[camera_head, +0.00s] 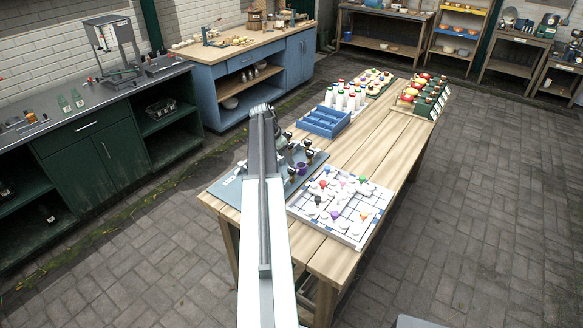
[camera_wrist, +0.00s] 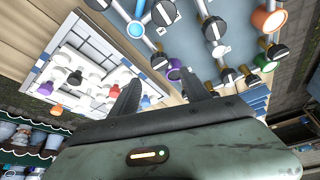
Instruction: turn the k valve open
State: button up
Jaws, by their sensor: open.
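The valve board (camera_head: 222,187) lies on the near left of the wooden table, partly hidden behind my arm in the head view. In the wrist view it carries silvery pipes and several black round knobs with white bars, such as one at the top (camera_wrist: 164,12) and one at the right (camera_wrist: 277,52). Orange (camera_wrist: 268,19), blue (camera_wrist: 134,30) and purple (camera_wrist: 174,74) collars show among them. I cannot tell which valve is k; the labels are too small. My gripper (camera_wrist: 166,84) is open and apart from the knobs, with nothing visible between its fingers. My arm hides it in the head view.
A white gridded board (camera_head: 340,205) with coloured pieces lies just right of the valve board. A blue divided tray (camera_head: 323,121) and white bottles (camera_head: 346,97) stand behind. The table (camera_head: 372,133) is bare along its middle.

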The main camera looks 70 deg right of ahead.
aim_at(292, 169)
jog(key=b+x, duration=0.7)
jog(key=x, duration=0.1)
jog(key=shift+w+a, duration=0.1)
jog(key=shift+w, duration=0.05)
jog(key=shift+r, duration=0.1)
grip_shut()
